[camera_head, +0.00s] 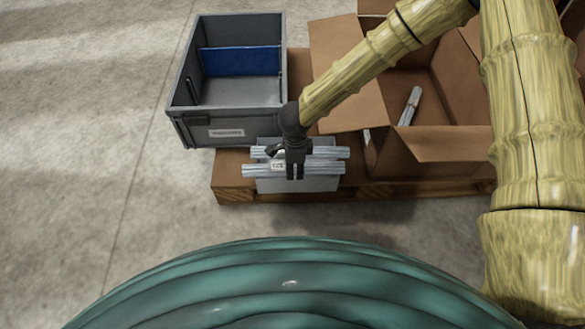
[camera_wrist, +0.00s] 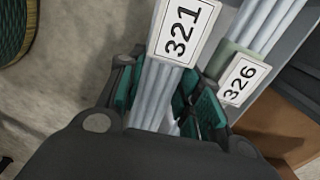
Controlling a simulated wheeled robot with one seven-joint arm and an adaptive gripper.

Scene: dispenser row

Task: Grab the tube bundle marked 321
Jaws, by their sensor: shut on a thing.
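The tube bundle marked 321 (camera_wrist: 156,90) is a set of pale grey tubes with a white label in the wrist view. My gripper (camera_wrist: 157,103) is shut on it, with a teal-lined finger on each side of the tubes, just below the label. In the head view the 321 bundle (camera_head: 254,170) lies across the front of a light support, and my gripper (camera_head: 295,172) reaches down over it. A second bundle, marked 326 (camera_wrist: 268,45), lies beside it in the wrist view. In the head view the 326 bundle (camera_head: 328,152) is the farther one.
The light support (camera_head: 300,185) stands on a wooden pallet (camera_head: 390,188). A grey bin (camera_head: 225,131) with a blue panel (camera_head: 240,61) stands behind at left. An open cardboard box (camera_head: 455,143) at right holds another bundle (camera_head: 410,106). Bare floor lies left.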

